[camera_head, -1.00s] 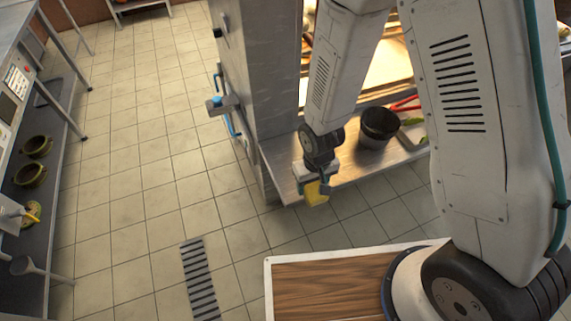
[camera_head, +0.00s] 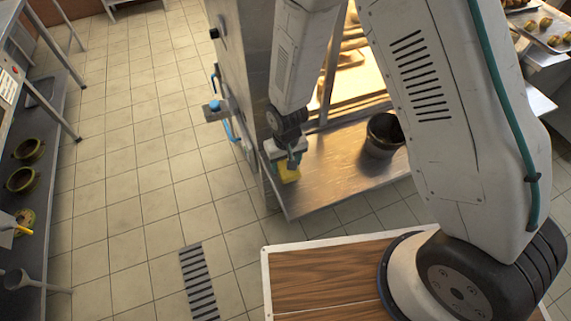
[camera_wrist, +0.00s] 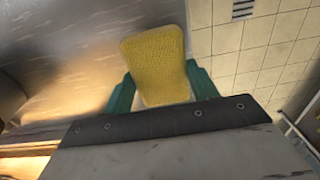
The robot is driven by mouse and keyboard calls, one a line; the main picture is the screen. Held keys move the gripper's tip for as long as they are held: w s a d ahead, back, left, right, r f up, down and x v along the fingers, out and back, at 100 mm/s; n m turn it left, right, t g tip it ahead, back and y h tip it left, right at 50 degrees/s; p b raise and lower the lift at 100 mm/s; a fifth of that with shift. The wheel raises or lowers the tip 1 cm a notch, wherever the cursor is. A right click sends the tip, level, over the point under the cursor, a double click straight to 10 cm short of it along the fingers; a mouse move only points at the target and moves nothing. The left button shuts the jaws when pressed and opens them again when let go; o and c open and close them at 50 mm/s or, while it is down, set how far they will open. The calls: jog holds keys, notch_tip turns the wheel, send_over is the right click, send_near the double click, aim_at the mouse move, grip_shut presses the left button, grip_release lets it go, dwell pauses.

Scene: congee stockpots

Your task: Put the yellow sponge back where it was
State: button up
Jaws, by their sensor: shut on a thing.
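The yellow sponge (camera_head: 288,173) is in my gripper (camera_head: 284,163), over the left end of a metal shelf (camera_head: 322,180) at the foot of a tall steel unit. In the wrist view the sponge (camera_wrist: 156,66) sits between the two green fingers of my gripper (camera_wrist: 158,84), which are shut on its sides. The shelf (camera_wrist: 70,60) shows behind the sponge, with the tiled floor to the right. I cannot tell whether the sponge touches the shelf.
A black bucket (camera_head: 383,135) stands on the shelf, right of my gripper. A blue-handled fixture (camera_head: 215,106) juts from the steel unit. A counter with several pots (camera_head: 24,180) runs along the left. The tiled floor (camera_head: 140,180) between is free.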

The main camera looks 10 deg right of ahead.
jog(key=shift+s+d+f, duration=0.1)
jog(key=shift+s+f, duration=0.05)
jog(key=shift+f, duration=1.5)
jog(key=o, duration=1.1)
jog(key=shift+f, duration=0.1)
notch_tip(320, 180, up, 12)
jog(key=shift+r, duration=0.15)
